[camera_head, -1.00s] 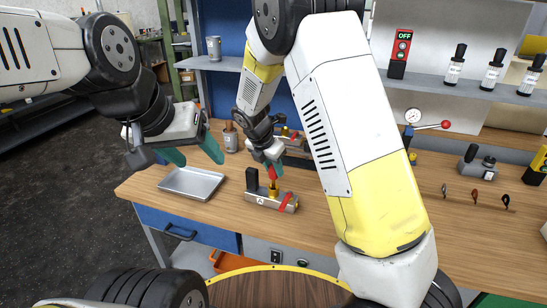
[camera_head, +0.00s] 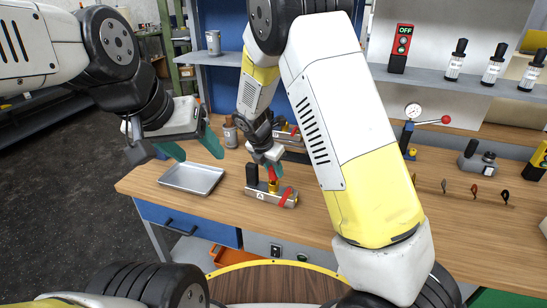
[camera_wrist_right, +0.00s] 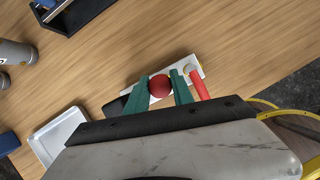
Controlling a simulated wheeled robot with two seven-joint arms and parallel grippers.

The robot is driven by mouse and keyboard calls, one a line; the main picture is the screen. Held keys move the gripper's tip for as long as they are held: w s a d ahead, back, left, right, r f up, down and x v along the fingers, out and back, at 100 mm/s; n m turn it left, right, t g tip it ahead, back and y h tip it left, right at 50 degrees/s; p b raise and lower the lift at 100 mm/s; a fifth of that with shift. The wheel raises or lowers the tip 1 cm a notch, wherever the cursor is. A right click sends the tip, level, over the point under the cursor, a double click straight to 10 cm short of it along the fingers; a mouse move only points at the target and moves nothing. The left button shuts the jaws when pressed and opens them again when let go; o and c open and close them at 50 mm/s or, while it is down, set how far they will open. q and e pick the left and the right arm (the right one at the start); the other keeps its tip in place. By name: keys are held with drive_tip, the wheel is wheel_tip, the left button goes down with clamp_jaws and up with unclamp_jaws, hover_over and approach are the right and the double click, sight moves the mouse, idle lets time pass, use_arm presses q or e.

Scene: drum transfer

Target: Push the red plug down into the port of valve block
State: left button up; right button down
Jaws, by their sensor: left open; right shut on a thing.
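The valve block (camera_head: 264,196), a light bar with a black upright part and a red lever, lies on the workbench. A yellow port fitting (camera_head: 274,187) stands on it. My right gripper (camera_head: 271,171) is above the block, shut on the red plug (camera_head: 273,174). In the right wrist view the plug's round red top (camera_wrist_right: 159,86) sits between the two teal fingers. The plug is over or at the fitting; its lower end is hidden, so its depth cannot be told. My left gripper (camera_head: 192,150) is open and empty, above the bench near the tray.
A metal tray (camera_head: 193,180) lies left of the block. A grey cylinder (camera_head: 230,134) and a second device (camera_head: 290,132) stand behind. A gauge with a red-knobbed lever (camera_head: 414,120) stands at the right. The bench in front of the block is narrow.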

drive_tip(key=shift+f, duration=0.25)
drive_tip(key=c, duration=1)
unclamp_jaws()
drive_tip(key=shift+r, duration=0.15)
drive_tip(key=v, duration=0.7)
drive_tip(key=shift+s+r, duration=0.15)
drive_tip(key=shift+r, duration=0.1)
